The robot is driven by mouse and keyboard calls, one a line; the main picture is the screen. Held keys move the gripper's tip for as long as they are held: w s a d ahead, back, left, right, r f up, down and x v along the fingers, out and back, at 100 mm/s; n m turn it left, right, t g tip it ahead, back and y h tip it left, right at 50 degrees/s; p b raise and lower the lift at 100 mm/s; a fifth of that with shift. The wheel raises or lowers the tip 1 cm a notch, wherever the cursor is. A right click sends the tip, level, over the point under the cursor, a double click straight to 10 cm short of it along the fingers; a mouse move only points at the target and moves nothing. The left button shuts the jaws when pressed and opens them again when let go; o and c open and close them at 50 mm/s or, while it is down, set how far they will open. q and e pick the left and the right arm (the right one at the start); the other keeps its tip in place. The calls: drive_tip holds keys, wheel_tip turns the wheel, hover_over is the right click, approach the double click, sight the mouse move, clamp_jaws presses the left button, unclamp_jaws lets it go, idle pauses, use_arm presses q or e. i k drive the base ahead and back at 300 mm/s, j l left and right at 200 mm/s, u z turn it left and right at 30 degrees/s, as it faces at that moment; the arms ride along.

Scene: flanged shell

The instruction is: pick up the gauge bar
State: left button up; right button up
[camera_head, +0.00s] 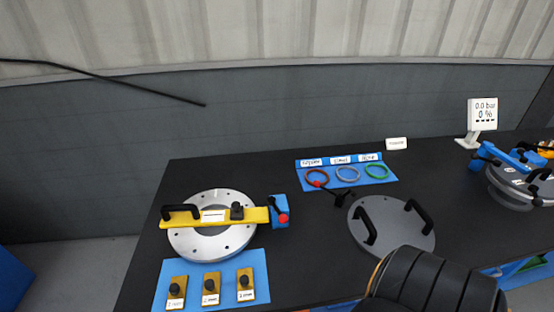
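The gauge bar appears to be the yellow bar (222,216) at the left of the table. It lies across a silver flange ring (185,241) with bolt holes. A black handle is at its left end, a white label in its middle and a black knob right of the label. Its right end meets a blue block (279,201) with a red ball and a black lever; I cannot tell whether they are joined. Neither of my grippers shows. A black, ribbed arm part of mine (435,285) fills the bottom right of centre.
A blue mat (203,267) with several labelled brass blocks lies in front of the ring. A grey disc (398,238) with two black handles is right of centre. A blue tray (386,178) holds coloured rings. A display (482,113) reads 0.0 bar. A blue-and-grey assembly (510,198) stands far right.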

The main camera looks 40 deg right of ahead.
sight(194, 217)
drive_tip(key=i+j+z, duration=0.15)
drive_tip(key=z, duration=0.25)
drive_tip(key=i+j+z, duration=0.25)
drive_tip(key=z, duration=0.15)
drive_tip(key=i+j+z, duration=0.2)
drive_tip(key=z, duration=0.2)
drive_tip(key=k+j, duration=0.15)
drive_tip(key=j, duration=0.2)
drive_tip(key=k+j, duration=0.15)
drive_tip(key=j, duration=0.15)
